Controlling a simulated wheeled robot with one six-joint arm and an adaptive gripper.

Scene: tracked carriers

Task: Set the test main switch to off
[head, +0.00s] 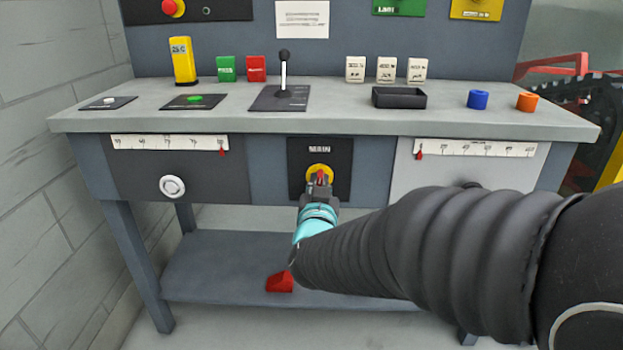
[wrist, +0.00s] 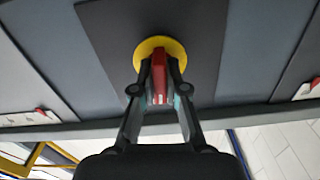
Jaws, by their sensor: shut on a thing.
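The main switch is a red handle (wrist: 158,78) on a round yellow plate (head: 319,172), set in a black panel (head: 340,165) marked MAIN on the bench front. My gripper (head: 320,182) reaches it from the front. In the wrist view my gripper (wrist: 158,92) has one finger on each side of the red handle and is shut on it. In the wrist view the handle runs up and down the picture. Any on or off marks around the plate cannot be read.
Drawers with scales stand on both sides, the left one with a round knob (head: 172,187). Above on the bench are a black lever (head: 284,68), a black tray (head: 399,98) and several coloured blocks. A red piece (head: 280,282) lies on the lower shelf (head: 220,270).

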